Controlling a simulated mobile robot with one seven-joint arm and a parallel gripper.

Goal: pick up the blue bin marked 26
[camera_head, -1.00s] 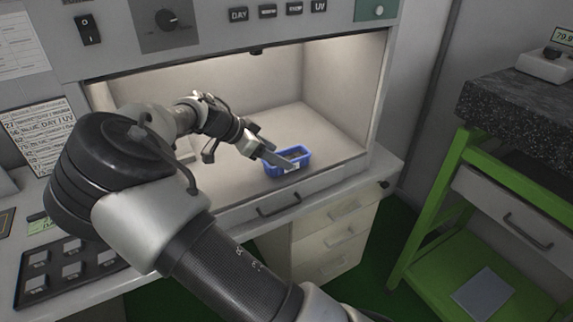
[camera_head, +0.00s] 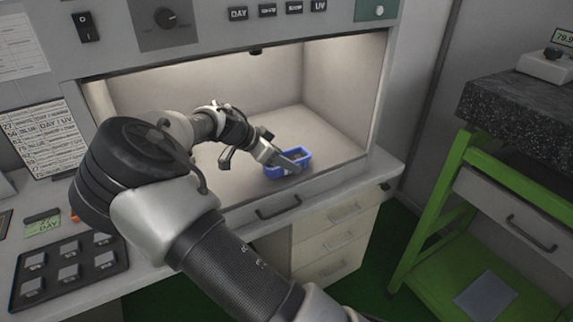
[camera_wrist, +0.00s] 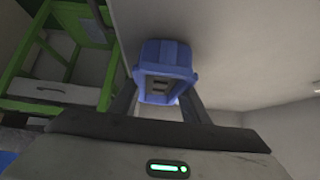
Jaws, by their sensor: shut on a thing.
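The blue bin (camera_head: 273,171) is a small open tray on the lit floor of the cabinet, near its front right. Something dark lies inside it, and a pale label shows on its front; I cannot read a number. My gripper (camera_head: 292,162) reaches in from the left and is shut on the bin. In the wrist view the bin (camera_wrist: 166,55) sits between my two fingers (camera_wrist: 158,103), which are partly hidden behind its rim. I cannot tell whether it is clear of the floor.
The lit cabinet (camera_head: 230,85) has a back wall, a right side wall and a low top edge above my arm. Drawers (camera_head: 335,235) stand below its front ledge. A green-framed table (camera_head: 435,220) stands to the right.

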